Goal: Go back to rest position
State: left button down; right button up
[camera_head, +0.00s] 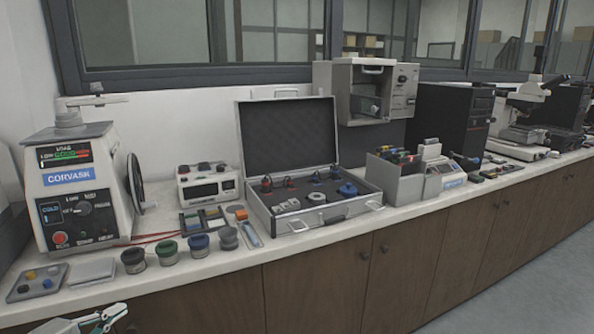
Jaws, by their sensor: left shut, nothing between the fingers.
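My left gripper (104,319) shows at the bottom left edge of the head view, low in front of the counter. Its fingers are shut with nothing between them. Only its front part is in the picture; the rest of the left arm is cut off. My right gripper is not in view. The mounting press (80,190), a white machine marked CORVASK with a lit display and a red button, stands on the left of the counter. A round dark wheel (135,183) is on its right side. The gripper is apart from the press.
The counter (225,262) holds several small jars (167,252), a flat tray (37,282), an open case (310,210) with parts, a grey bin (395,182), a computer tower (450,120) and a microscope (524,115). Wooden cabinets (320,285) lie below. Floor (540,285) is clear at right.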

pick_arm(q)
jog(key=s+d+f+n+g+p, duration=0.4)
jog(key=s+d+f+n, duration=1)
jog(key=s+d+f, duration=0.8)
jog(key=shift+s+d+f+n, duration=0.15)
jog(key=shift+s+d+n, duration=0.15)
jog(key=shift+s+d, duration=0.6)
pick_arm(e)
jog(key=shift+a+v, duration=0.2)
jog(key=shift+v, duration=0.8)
pick_arm(q)
jog(key=shift+a, duration=0.15)
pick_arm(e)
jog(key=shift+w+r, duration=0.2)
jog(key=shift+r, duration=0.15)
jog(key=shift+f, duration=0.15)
pick_arm(q)
jog(key=shift+s, duration=0.1)
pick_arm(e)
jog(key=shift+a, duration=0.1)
